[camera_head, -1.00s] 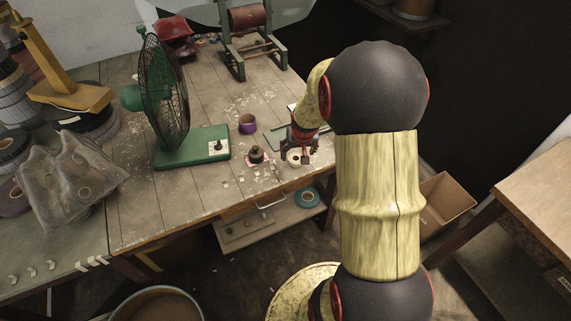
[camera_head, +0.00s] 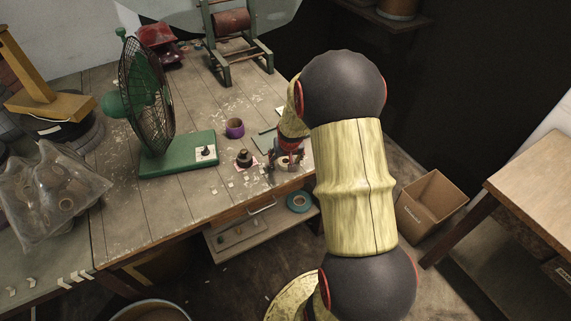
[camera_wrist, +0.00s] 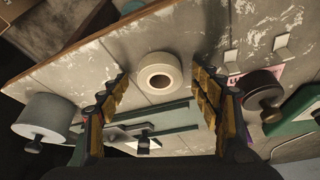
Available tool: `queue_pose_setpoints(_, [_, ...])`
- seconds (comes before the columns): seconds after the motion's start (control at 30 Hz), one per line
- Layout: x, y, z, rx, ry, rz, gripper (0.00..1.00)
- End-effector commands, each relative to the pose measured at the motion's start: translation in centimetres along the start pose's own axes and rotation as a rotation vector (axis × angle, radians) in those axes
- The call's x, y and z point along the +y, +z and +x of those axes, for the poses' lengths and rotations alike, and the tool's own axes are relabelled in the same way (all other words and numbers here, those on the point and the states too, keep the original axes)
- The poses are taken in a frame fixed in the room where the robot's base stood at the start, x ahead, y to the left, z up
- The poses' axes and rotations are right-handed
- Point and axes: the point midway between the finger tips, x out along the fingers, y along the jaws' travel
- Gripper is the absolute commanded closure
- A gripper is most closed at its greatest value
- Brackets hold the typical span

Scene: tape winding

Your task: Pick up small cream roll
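The small cream roll (camera_wrist: 160,64) lies on the worn wooden table, its round hole facing up in the wrist view. In the head view it is partly hidden by my gripper (camera_head: 284,160) near the table's front right edge. In the wrist view my gripper (camera_wrist: 159,76) is open, with one yellow-padded finger on each side of the roll. A gap shows between each finger and the roll, so nothing is held. I cannot tell the exact height of the fingertips above the table.
A dark round knob-like object (camera_head: 244,158) on a pink sheet and a purple roll (camera_head: 235,128) are close by. A green fan (camera_head: 150,105) stands farther left. A grey cylinder (camera_wrist: 48,114) shows left in the wrist view. The table edge is near the roll.

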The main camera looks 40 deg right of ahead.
Motion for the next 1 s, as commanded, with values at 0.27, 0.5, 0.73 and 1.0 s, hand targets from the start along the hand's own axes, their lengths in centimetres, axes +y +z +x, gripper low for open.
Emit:
queue_pose_setpoints(0.27, [0.00, 0.03, 0.00, -0.001, 0.000, 0.000, 0.53])
queue_pose_setpoints(0.5, [0.00, 0.04, 0.00, -0.001, 0.000, 0.000, 0.66])
queue_pose_setpoints(0.73, [0.00, 0.04, 0.00, -0.001, 0.000, 0.000, 0.79])
queue_pose_setpoints(1.0, [0.00, 0.02, -0.04, -0.001, 0.000, 0.000, 0.82])
